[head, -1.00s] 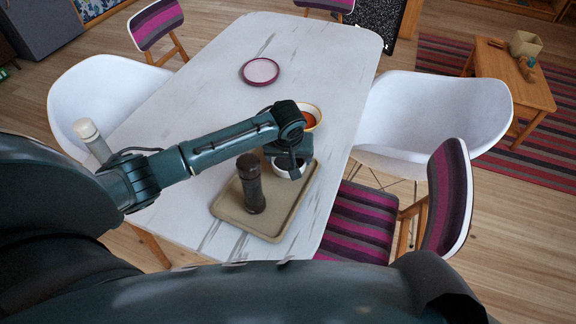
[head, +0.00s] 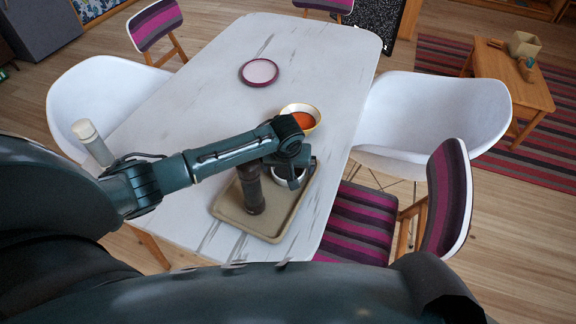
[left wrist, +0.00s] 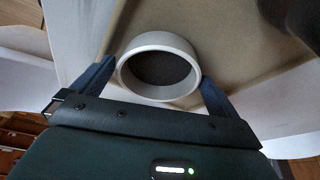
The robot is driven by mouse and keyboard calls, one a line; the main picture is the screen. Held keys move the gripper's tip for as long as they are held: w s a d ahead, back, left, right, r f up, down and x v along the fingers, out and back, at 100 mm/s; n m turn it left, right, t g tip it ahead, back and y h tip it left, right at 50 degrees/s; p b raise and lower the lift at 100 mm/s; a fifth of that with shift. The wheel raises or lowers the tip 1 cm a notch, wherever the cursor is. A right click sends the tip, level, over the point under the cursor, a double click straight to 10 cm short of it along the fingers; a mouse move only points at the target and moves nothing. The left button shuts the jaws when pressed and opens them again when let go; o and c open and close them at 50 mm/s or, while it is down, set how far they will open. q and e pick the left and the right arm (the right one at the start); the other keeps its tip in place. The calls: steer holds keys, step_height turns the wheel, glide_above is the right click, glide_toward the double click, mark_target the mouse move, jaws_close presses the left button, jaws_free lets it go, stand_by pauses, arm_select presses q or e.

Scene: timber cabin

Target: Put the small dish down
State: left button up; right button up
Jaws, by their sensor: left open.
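The small dish (head: 287,180) is a round pale-rimmed dish with a dark inside. It appears to sit upright on the tan tray (head: 268,232), near its right side. My left gripper (head: 291,172) is over the dish and partly covers it in the head view. In the left wrist view the dish (left wrist: 158,70) is between the two fingers of my open left gripper (left wrist: 155,84). Whether either finger touches it, I cannot tell. My right gripper is not in view.
A dark brown mill (head: 251,185) stands on the tray just left of the dish. A yellow-rimmed bowl with orange contents (head: 303,117) is behind the tray. A purple-rimmed plate (head: 259,72) lies farther back on the white table (head: 310,50). Chairs surround the table.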

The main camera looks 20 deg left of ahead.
arm_select(q)
steer(key=shift+r, duration=0.1)
steer(key=shift+d+r, duration=0.1)
steer(key=shift+r, duration=0.15)
steer(key=p+v, duration=0.1)
steer(key=v, duration=1)
steer(key=shift+r, duration=0.35)
steer(key=shift+s, duration=0.1)
